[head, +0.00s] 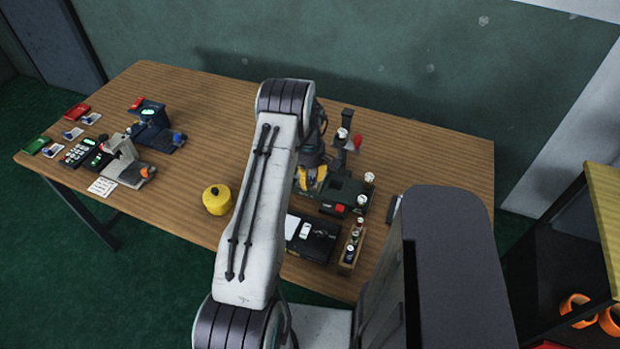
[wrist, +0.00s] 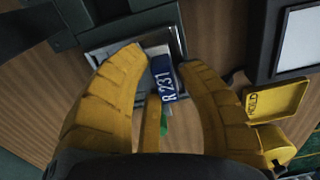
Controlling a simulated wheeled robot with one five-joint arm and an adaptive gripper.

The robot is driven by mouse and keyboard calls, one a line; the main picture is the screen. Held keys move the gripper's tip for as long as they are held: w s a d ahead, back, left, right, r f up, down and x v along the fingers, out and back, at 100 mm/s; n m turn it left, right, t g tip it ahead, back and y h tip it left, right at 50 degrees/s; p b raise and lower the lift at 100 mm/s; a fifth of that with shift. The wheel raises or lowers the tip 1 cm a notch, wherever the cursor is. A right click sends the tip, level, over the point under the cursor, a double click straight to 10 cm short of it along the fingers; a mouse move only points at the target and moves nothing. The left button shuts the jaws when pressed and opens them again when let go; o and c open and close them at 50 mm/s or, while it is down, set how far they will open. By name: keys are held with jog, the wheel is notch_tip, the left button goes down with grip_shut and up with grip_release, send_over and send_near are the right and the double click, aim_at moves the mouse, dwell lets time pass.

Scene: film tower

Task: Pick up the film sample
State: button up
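Behind the tips is a square metal frame (wrist: 103,53) on a dark device. In the head view, my gripper (head: 312,180) is low over the dark green device (head: 345,190); the sample is not discernible there.
A yellow canister (head: 217,200) stands left of my arm. A black case (head: 318,243) and a wooden rack of small bottles (head: 347,258) are at the table's front. Other instruments (head: 153,130) stand at the left end. Bare wooden table (head: 190,95) lies between.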

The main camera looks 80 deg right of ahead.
jog(key=shift+o, duration=0.4)
grip_shut()
jog(key=shift+r, duration=0.1)
